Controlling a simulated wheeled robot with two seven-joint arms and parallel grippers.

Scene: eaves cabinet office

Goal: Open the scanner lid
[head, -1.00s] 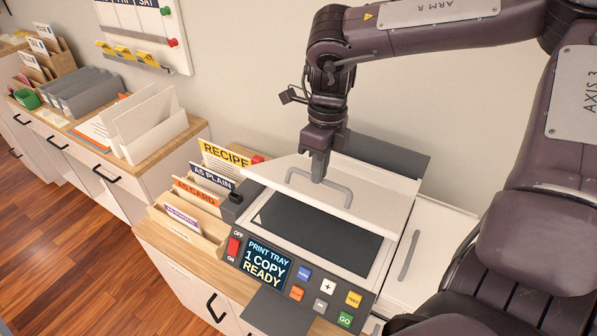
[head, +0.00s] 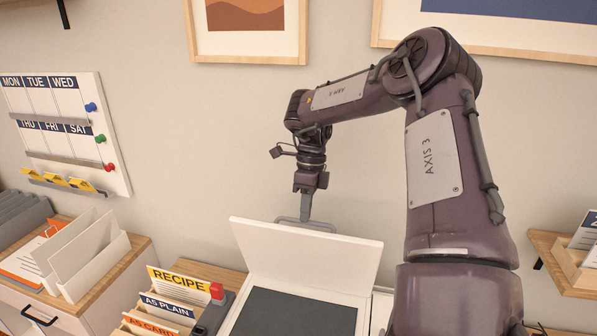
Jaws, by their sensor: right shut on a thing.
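The scanner's white lid (head: 305,258) stands raised and tilted steeply up, with its pale inner face toward me. The scanner's dark glass bed (head: 297,313) shows below it, cut off by the bottom of the view. A grey bar handle (head: 322,227) shows above the lid's top edge. My right gripper (head: 305,217) is shut on this handle, behind and above the lid's edge. The control panel is out of view. My left gripper is not in view.
A file holder with cards marked RECIPE (head: 180,282) stands left of the scanner. A white paper tray (head: 95,272) stands further left. A day board (head: 65,125) hangs on the wall. A wooden shelf (head: 562,262) is at the right.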

